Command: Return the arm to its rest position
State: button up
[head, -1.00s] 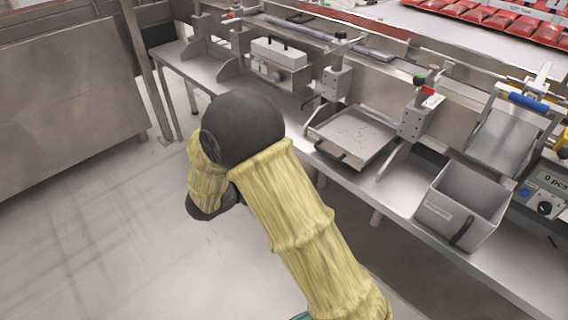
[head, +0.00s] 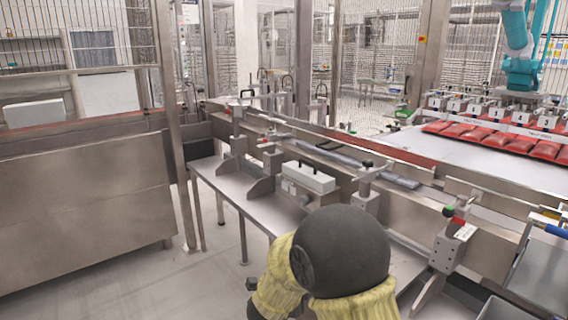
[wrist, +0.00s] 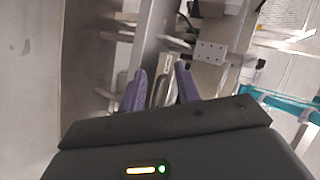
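My arm, with a dark round joint and a yellow ribbed sleeve, shows at the bottom centre of the head view, in front of the steel bench. My gripper is outside or hidden in the head view. In the wrist view my gripper (wrist: 160,70) has two purple fingers standing apart. I see nothing held between them. Steel frames and plates lie beyond the fingers, blurred.
A steel bench (head: 236,183) runs along the conveyor and carries a white-topped box (head: 308,177) and clamp posts. A steel cabinet (head: 85,205) stands left. Red packs (head: 490,138) lie at the back right. The floor (head: 190,285) at front left is clear.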

jog(key=s+d+f+n+g+y, duration=0.1)
jog(key=s+d+n+g+y, duration=0.3)
jog(key=s+n, duration=0.65)
jog(key=s+d+f+n+g+y, duration=0.1)
jog(key=s+d+n+g, duration=0.4)
jog(key=s+d+n, duration=0.5)
jog(key=w+a+p+v, duration=0.1)
jog(key=w+p+v, duration=0.1)
jog(key=p+v, duration=1.1)
jog(key=w+a+r+p+v, duration=0.1)
jog(key=w+p+v, duration=0.1)
jog(key=p+v, duration=1.1)
jog(key=shift+a, duration=0.25)
jog(key=shift+f+m, duration=0.1)
jog(key=shift+m, duration=0.15)
jog(key=shift+w, duration=0.1)
